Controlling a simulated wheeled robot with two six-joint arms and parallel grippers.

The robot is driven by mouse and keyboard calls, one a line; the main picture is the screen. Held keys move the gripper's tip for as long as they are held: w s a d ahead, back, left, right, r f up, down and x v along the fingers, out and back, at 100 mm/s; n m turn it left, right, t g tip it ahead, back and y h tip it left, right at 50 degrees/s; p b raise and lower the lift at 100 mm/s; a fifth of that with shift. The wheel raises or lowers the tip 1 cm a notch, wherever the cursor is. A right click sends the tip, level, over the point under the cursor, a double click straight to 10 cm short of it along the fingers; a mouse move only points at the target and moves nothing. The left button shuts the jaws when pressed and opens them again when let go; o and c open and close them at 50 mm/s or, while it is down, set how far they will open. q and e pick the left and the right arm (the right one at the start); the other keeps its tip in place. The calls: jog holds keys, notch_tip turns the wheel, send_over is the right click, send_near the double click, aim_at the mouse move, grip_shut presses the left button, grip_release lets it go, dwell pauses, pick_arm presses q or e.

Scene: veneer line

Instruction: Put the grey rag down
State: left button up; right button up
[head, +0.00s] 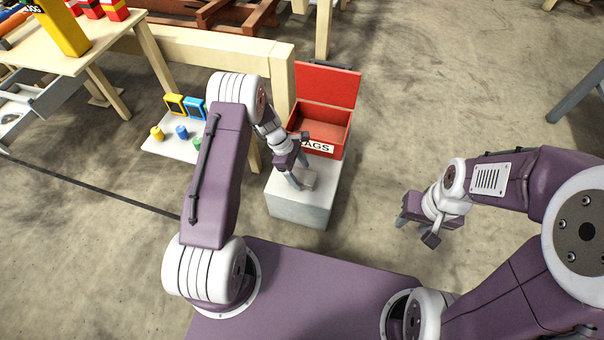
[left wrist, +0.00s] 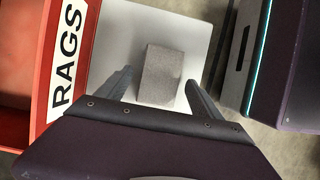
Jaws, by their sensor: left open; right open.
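The grey rag (left wrist: 160,76) is a small grey block-like piece lying on the pale top of a stand (left wrist: 128,20) in the left wrist view. In the head view the grey rag (head: 308,179) shows partly behind my left gripper (head: 299,184). My left gripper is open, and in the left wrist view its two fingers (left wrist: 152,92) stand apart on either side of the rag with gaps showing. My right gripper (head: 415,230) is open and empty, out over the floor at the right.
A red box (head: 346,138) marked RAGS, its lid open, stands on the stand behind my left gripper. A low board (head: 168,150) with coloured pegs lies to the left.

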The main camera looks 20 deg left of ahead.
pick_arm(q)
jog(key=p+v, duration=0.4)
jog(key=v, duration=0.6)
jog(key=s+r+m+t+y, duration=0.1)
jog(key=s+r+m+y, duration=0.3)
jog(key=s+r+m, duration=1)
jog(key=s+m, duration=0.3)
jog(key=s, duration=0.1)
jog(key=shift+d+r, duration=0.25)
jog(key=shift+d, duration=0.1)
